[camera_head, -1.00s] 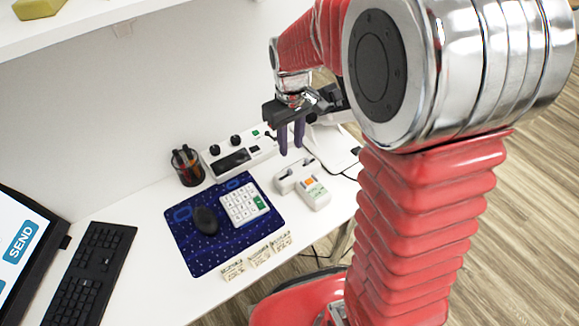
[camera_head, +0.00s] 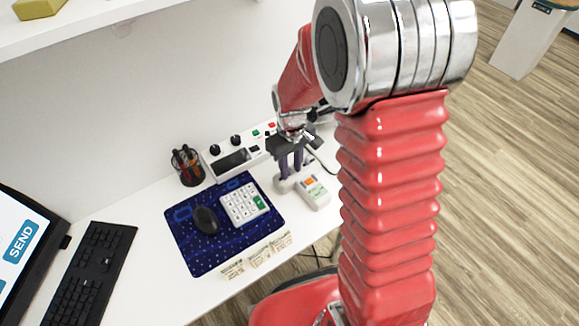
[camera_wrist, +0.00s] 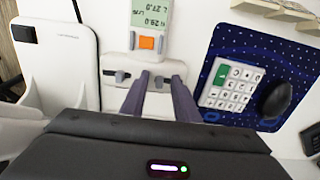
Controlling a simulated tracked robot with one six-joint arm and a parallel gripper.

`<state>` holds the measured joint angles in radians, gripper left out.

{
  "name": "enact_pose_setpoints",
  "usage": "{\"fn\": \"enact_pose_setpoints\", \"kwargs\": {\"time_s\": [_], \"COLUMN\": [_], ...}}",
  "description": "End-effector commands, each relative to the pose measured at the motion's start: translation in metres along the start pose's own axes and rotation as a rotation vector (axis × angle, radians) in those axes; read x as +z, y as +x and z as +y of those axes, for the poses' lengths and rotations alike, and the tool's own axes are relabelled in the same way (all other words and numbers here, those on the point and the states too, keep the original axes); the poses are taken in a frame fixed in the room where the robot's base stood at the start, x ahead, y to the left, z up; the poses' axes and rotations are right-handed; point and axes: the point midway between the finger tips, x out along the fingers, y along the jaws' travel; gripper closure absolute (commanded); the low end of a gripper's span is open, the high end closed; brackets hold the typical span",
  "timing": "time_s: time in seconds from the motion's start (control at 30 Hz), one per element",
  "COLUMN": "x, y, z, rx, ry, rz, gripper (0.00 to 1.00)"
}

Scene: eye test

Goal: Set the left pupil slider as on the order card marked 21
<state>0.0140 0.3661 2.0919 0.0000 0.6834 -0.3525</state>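The white pupil gauge stands on the white table; its readout body (camera_head: 313,192) has an orange button. The wrist view shows it too (camera_wrist: 147,42), with a small upside-down display (camera_wrist: 152,15) that seems to read 27.0 and 29.0. Its slider part (camera_wrist: 127,66) carries two dark sliders, one outside my fingers (camera_wrist: 119,77) and one between them (camera_wrist: 159,82). I cannot tell which is the left one. My gripper (camera_head: 291,173) points down at the slider part, its purple fingers apart; whether they touch is unclear. Several beige order cards (camera_head: 260,256) lie at the table's front edge, numbers unreadable.
A blue mat (camera_head: 190,243) holds a black mouse (camera_head: 205,220) and a white keypad (camera_head: 243,203). Behind are a control box (camera_head: 217,171) with knobs and a pen cup (camera_head: 187,167). A keyboard (camera_head: 90,270) and screen (camera_head: 18,250) stand left. A white plate-like device (camera_wrist: 60,55) lies beside the gauge.

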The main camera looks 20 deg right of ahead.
Motion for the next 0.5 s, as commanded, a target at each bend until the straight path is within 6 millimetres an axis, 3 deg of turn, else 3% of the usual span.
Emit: {"fn": "enact_pose_setpoints", "kwargs": {"time_s": [0.1, 0.5], "x": [0.0000, -0.0001], "y": [-0.0002, -0.0005], "z": [0.0000, 0.0000], "rx": [0.000, 0.000], "ry": [0.000, 0.000], "rz": [0.000, 0.000], "gripper": [0.73, 1.00]}}
